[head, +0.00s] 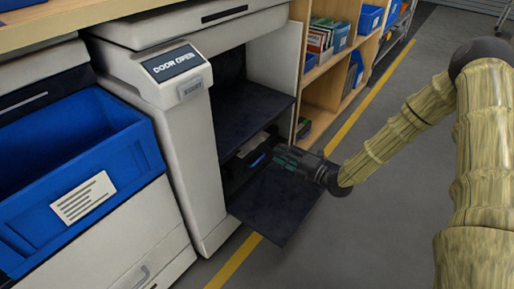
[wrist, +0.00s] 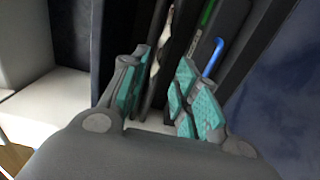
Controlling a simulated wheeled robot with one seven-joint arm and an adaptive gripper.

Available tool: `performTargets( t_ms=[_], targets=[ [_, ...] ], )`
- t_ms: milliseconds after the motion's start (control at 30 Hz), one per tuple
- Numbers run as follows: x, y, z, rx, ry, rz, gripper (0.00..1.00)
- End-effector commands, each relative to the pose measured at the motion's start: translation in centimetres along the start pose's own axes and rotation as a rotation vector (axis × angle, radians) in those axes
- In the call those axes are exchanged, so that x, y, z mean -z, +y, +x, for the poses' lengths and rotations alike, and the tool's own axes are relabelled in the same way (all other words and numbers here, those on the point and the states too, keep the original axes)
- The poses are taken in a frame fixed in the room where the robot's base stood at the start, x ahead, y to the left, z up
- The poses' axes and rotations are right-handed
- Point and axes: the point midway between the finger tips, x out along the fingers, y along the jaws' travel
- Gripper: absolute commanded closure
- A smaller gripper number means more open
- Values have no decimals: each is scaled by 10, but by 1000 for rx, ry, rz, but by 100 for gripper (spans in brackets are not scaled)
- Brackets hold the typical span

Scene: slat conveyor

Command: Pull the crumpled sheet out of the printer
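The printer (head: 183,150) stands at the centre of the head view, its panel reading "DOOR OPEN". Its dark front door (head: 275,205) is folded down. My gripper (head: 276,158) reaches into the dark opening above that door. In the wrist view my gripper (wrist: 160,85) has its teal-padded fingers apart, with a gap between them. A thin pale edge (wrist: 164,38), perhaps the crumpled sheet, shows beyond the gap in a dark slot. A pale patch (head: 255,157) also shows by the fingertips in the head view. Most of the sheet is hidden.
A green lever (wrist: 208,12) and a blue lever (wrist: 213,58) stand close to the right finger. A blue bin (head: 75,150) sits left of the printer. A wooden shelf (head: 322,115) with books and boxes stands to the right. The grey floor is clear.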

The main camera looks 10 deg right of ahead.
Motion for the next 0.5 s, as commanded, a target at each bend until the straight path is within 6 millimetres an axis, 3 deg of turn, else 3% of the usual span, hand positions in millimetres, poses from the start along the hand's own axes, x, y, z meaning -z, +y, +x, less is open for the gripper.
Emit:
performTargets(
  t_ms=[500],
  targets=[
    [1, -2, 52, 0, 1, 0, 70]
  ],
)
